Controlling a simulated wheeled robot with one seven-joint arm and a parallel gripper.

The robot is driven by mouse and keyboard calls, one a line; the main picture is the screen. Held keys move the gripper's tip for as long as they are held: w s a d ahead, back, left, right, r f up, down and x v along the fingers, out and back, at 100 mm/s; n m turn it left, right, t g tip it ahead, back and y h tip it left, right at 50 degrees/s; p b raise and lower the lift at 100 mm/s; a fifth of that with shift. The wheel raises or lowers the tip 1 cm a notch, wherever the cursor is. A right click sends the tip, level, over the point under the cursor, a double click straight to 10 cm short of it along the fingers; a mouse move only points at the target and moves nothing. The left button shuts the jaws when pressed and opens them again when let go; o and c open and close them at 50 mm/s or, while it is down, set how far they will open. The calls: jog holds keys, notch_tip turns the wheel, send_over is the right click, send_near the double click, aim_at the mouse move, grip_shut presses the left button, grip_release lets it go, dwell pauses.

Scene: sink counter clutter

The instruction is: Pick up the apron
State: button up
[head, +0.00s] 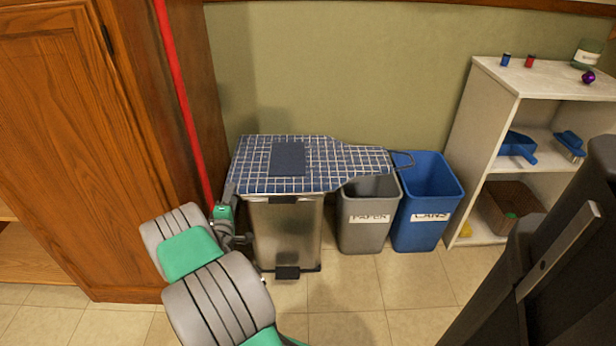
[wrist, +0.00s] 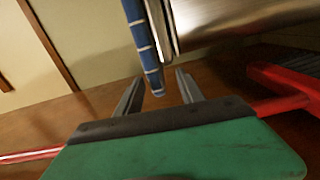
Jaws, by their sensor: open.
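The apron (head: 330,162) is blue with a white grid and a plain darker blue patch. It lies flat over the top of the steel bin, and its narrow end reaches right over the grey bin. A dark strap loop shows at that end. My gripper (head: 230,188) is at the apron's left edge, beside the steel bin. In the wrist view the jaws of my gripper (wrist: 159,75) are open. The hanging edge of the apron (wrist: 145,48) comes down between the fingertips; whether either finger touches it I cannot tell.
The steel bin (head: 288,235) stands close by the gripper. A grey PAPER bin (head: 368,235) and blue CANS bin (head: 427,232) stand to its right. A red pole (head: 183,100) leans by the wooden cabinet (head: 60,150), close behind my gripper. White shelves (head: 487,120) stand at right.

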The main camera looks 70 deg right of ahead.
aim_at(235, 176)
jog(key=b+x, duration=0.2)
jog(key=x, duration=0.5)
jog(key=shift+d+r, duration=0.2)
jog(key=shift+w+d+r, duration=0.15)
jog(key=shift+w+d, duration=0.05)
jog(key=shift+d, duration=0.15)
jog(key=shift+n, duration=0.3)
jog(key=shift+c, duration=0.5)
grip_shut()
